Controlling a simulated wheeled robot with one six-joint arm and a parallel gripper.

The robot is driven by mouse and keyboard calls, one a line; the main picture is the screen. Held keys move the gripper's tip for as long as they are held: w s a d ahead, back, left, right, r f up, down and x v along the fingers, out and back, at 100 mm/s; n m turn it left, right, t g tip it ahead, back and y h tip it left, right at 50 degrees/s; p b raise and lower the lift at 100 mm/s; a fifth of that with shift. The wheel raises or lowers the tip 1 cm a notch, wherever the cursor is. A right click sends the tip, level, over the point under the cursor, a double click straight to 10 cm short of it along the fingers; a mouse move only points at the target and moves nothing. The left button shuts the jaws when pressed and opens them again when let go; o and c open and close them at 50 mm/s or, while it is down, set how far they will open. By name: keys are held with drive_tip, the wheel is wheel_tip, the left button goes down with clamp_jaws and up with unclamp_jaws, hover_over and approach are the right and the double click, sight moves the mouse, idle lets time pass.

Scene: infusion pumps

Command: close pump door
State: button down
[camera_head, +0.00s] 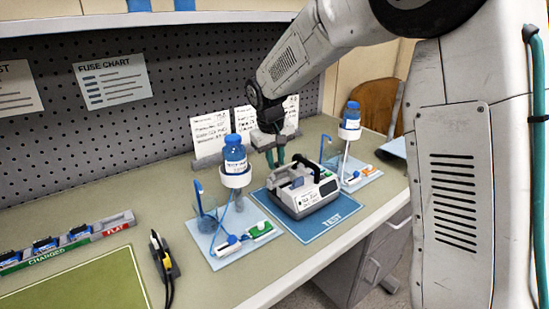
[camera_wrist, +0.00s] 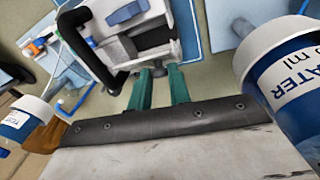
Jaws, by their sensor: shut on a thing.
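The pump (camera_head: 309,199) is a white and grey case with a dark handle, standing on the blue TEST mat (camera_head: 325,226). In the wrist view the pump (camera_wrist: 175,52) fills the upper middle, with a black bar on its left and a grey block inside its opening. My gripper (camera_head: 276,160) is at the pump's far side, pointing down. In the wrist view its green fingers (camera_wrist: 160,72) are shut on a small grey part at the pump's edge, which looks like the pump door. The fingers hide most of that part, and how far the door stands open is unclear.
A blue-capped bottle stand (camera_head: 236,172) is left of the pump and another (camera_head: 349,128) is behind right, both close to it. A battery rack (camera_head: 65,243), a green mat (camera_head: 80,285) and a black and yellow tool (camera_head: 162,259) lie at left. A pegboard backs the bench.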

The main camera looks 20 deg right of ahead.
drive_tip(key=t, duration=0.1)
drive_tip(key=s+t, duration=0.1)
drive_tip(key=s+d+f+t+y, duration=0.1)
drive_tip(key=shift+s+t, duration=0.25)
drive_tip(key=shift+t, duration=0.15)
drive_tip(key=shift+s+d+f+m+t+y, duration=0.15)
drive_tip(key=shift+s+f+t+y, duration=0.25)
drive_tip(key=shift+t, duration=0.45)
drive_tip(key=shift+s+f+m+t+y, duration=0.25)
drive_tip(key=shift+f+t, duration=0.2)
drive_tip(key=shift+t, duration=0.4)
drive_tip(key=shift+s+f+t, duration=0.1)
drive_tip(key=shift+f+t, duration=0.1)
drive_tip(key=shift+t, duration=0.2)
drive_tip(key=c, duration=1.3)
unclamp_jaws()
